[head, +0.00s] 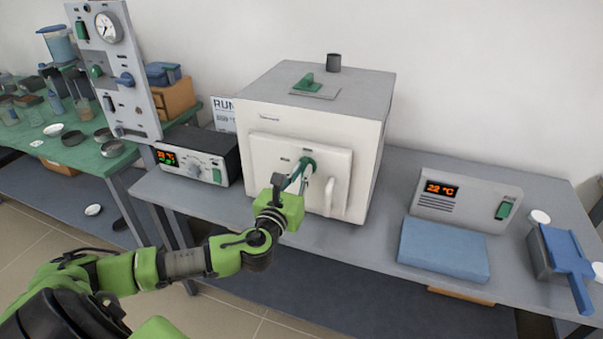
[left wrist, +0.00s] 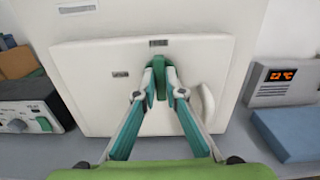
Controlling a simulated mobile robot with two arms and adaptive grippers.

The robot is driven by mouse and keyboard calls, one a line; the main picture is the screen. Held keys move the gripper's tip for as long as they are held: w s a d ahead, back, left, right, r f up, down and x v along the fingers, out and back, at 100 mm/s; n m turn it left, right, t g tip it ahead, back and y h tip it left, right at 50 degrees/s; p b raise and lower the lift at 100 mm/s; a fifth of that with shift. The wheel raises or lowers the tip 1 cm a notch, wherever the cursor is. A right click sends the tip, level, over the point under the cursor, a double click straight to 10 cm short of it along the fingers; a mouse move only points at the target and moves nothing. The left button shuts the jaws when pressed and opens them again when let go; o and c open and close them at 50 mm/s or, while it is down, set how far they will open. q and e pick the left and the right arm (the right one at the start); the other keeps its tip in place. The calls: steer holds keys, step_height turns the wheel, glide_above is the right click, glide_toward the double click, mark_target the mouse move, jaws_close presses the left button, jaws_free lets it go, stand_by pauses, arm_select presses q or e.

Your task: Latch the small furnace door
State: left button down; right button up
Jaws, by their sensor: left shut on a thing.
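The small furnace (head: 275,112) is a white box with a grey top on the bench. Its door (head: 272,158) is a pale front panel that looks closed against the body; it also shows in the left wrist view (left wrist: 90,75). A green latch handle (left wrist: 160,80) is at the upper middle of the door. My left gripper (head: 304,166) is at the door front, its fingers shut on the green latch handle, and it also shows in the left wrist view (left wrist: 160,88). The fingers hide part of the handle. A white curved grip (head: 330,196) is to the right. My right gripper is not in view.
A controller box (head: 196,155) stands left of the furnace and a second controller (head: 464,199) stands right. A blue block (head: 443,250) and a blue-lidded container (head: 560,257) are farther right. A gauge panel (head: 115,70) stands at the left. Some bench surface beside the furnace is free.

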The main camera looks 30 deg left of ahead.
arm_select(q)
steer(key=n, duration=0.4)
steer(key=shift+a+f+b, duration=0.1)
steer(key=shift+b, duration=0.3)
steer(key=shift+a+f+n+b, duration=0.1)
steer(key=shift+a+n+b, duration=0.1)
steer(key=shift+n, duration=3.2)
steer(key=shift+a+f+n+b, duration=0.1)
steer(key=shift+n+b, duration=0.1)
steer(key=shift+n, duration=3.2)
steer(key=c, duration=2.1)
jaws_free()
